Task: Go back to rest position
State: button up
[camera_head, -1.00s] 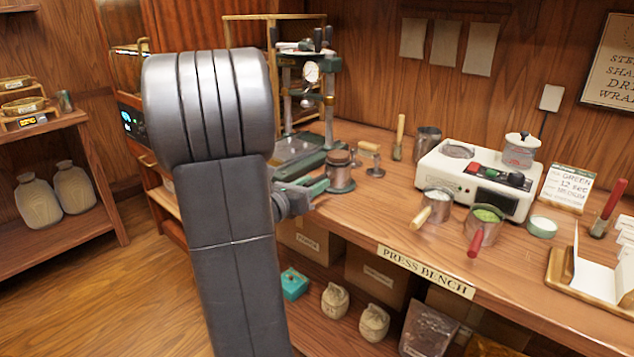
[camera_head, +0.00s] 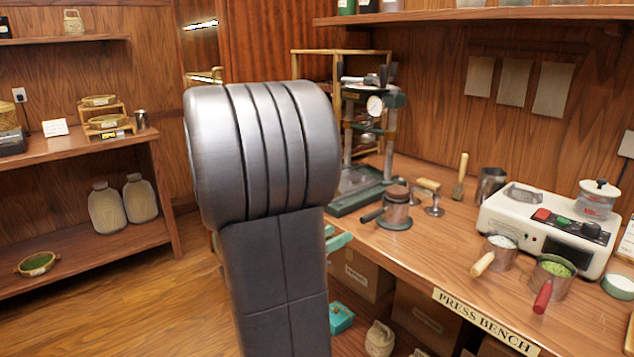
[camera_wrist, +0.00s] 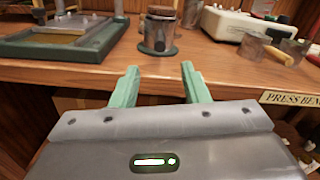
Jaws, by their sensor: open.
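My gripper (camera_wrist: 158,84) shows in the wrist view with its two green fingers apart and nothing between them. It is in front of the press bench (camera_wrist: 215,70), near its front edge. In the head view my arm hides most of it; only a bit of a green finger (camera_head: 340,241) shows right of the arm. A metal canister with a brown top (camera_wrist: 158,32) stands upright on the bench beyond the fingers, apart from them. It also shows in the head view (camera_head: 396,212).
The press (camera_head: 362,190) stands at the bench's back left. A white machine (camera_head: 540,222) and two handled cups, one with white (camera_head: 499,254) and one with green contents (camera_head: 551,285), are to the right. Boxes (camera_head: 360,272) sit below the bench. Floor (camera_head: 130,310) is clear at left.

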aim_at(382, 210)
jog(key=shift+w+d, duration=0.1)
jog(key=x, duration=1.3)
jog(key=shift+w+d, duration=0.2)
jog(key=shift+d, duration=0.05)
jog(key=shift+r+p, duration=0.1)
jog(key=shift+p, duration=0.2)
jog(key=shift+r, duration=0.1)
